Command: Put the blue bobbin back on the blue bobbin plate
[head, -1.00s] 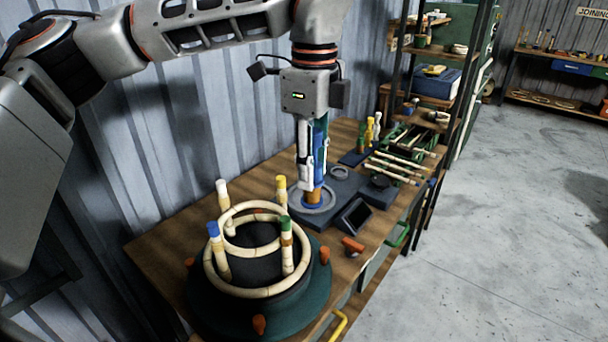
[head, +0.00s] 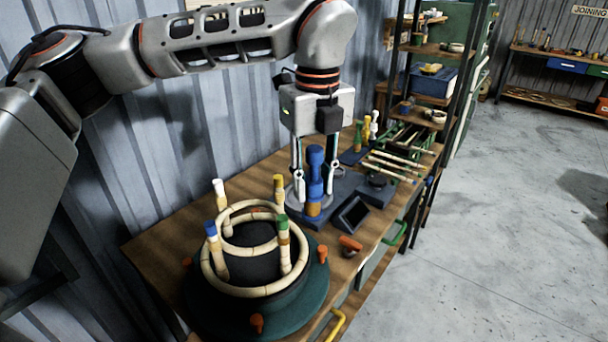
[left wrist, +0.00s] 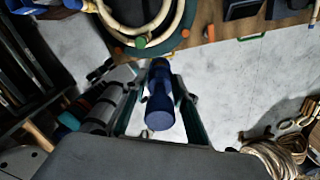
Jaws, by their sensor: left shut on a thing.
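The blue bobbin (head: 315,161) stands upright in the head view, blue above with a tan-brown lower end. My left gripper (head: 313,186) points down with a finger on either side of it and is shut on it. The lower end is over the grey round disc behind the rattan former; I cannot tell if they touch. In the left wrist view the blue bobbin (left wrist: 160,92) sits between the fingers. My right gripper is not in view.
The green round former (head: 313,303) with a rattan ring and several colour-topped pegs fills the near bench. A dark tablet-like block (head: 352,214) and an orange-handled piece (head: 350,244) lie right of the bobbin. Rattan sticks (head: 392,168) lie behind. A metal wall stands at left.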

